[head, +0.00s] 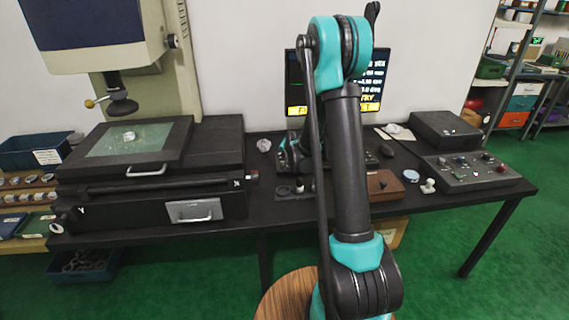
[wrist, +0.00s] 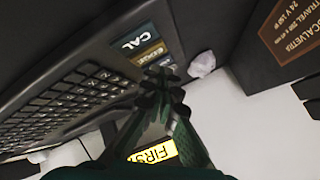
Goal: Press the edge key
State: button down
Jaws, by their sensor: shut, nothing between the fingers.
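In the wrist view a black keyboard (wrist: 70,108) lies at the left. Beside its corner is a row of wide labelled keys: a dark CAL key (wrist: 135,37), then the tan edge key (wrist: 151,53), whose small label seems to read EDGE. A bluish key (wrist: 166,62) follows, partly covered by my fingertips. My gripper (wrist: 162,84) is shut and empty, its tips over or just beside the far end of this row. I cannot tell whether they touch. In the head view my arm hides most of the keyboard and the keys.
A monitor (head: 372,82) stands behind the keyboard; its yellow bar shows in the wrist view (wrist: 156,151). A crumpled white object (wrist: 202,63) lies near the fingertips. A measuring machine (head: 150,138) fills the table's left; a control box (head: 468,170) and brown box (head: 384,186) stand right.

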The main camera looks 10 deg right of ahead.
jog(key=shift+f, duration=0.2)
jog(key=shift+f, duration=0.2)
jog(key=shift+f, duration=0.35)
dwell(0.8)
jog(key=shift+r, duration=0.75)
jog(key=shift+r, duration=0.1)
jog(key=shift+r, duration=2.4)
